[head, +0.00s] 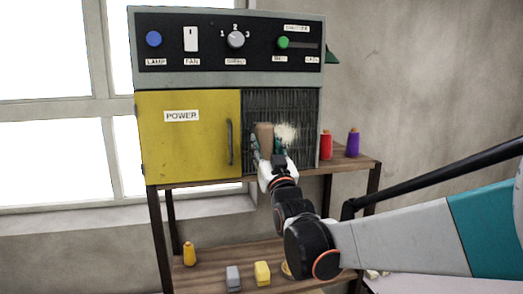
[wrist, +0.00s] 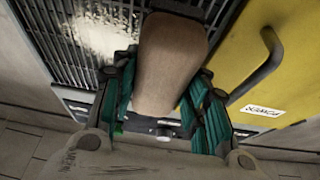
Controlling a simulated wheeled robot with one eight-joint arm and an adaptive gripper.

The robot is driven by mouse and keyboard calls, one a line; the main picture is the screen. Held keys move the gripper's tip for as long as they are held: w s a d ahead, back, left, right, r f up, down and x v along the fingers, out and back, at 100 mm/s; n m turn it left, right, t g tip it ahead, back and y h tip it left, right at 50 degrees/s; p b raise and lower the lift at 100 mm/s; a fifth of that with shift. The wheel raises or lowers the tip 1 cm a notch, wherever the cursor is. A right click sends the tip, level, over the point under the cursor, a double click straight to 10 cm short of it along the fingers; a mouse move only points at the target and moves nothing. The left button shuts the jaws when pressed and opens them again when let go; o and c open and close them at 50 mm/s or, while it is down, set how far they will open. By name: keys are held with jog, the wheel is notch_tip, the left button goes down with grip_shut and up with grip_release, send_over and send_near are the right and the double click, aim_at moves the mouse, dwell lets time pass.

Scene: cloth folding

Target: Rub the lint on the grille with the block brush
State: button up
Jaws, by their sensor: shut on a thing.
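The dark grille (head: 300,102) fills the right half of the cabinet front. A pale patch of lint (head: 287,133) lies on it, and it also shows in the wrist view (wrist: 103,30). My gripper (head: 268,150) is in front of the grille, just left of the lint. It is shut on the brown block brush (wrist: 172,60), which stands up between the green fingers; it also shows in the head view (head: 264,136). The brush's bristles are hidden. I cannot tell whether the brush touches the grille. In the wrist view the lint is left of the brush.
A yellow door (head: 190,145) with a dark handle (head: 229,142) is left of the grille. The lower shelf holds a grey block (head: 233,276), a yellow block (head: 262,272) and an orange bottle (head: 189,254).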

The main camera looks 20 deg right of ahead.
jog(key=shift+w, duration=0.7)
jog(key=shift+d+b, duration=0.9)
jog(key=shift+d, duration=5.95)
jog(key=shift+d+r+p, duration=0.1)
jog(key=shift+r+p, duration=0.45)
jog(key=shift+r, duration=0.25)
jog(key=shift+a+b, duration=0.4)
jog(key=shift+a, duration=6.5)
jog(key=shift+s+a+r+p, duration=0.1)
jog(key=shift+r+p, duration=0.4)
jog(key=shift+r, duration=0.25)
jog(key=shift+s+d, duration=0.1)
jog(key=shift+d, duration=1.75)
jog(key=shift+w+d+b, duration=0.2)
jog(key=shift+d+b, duration=0.15)
jog(key=shift+d, duration=3)
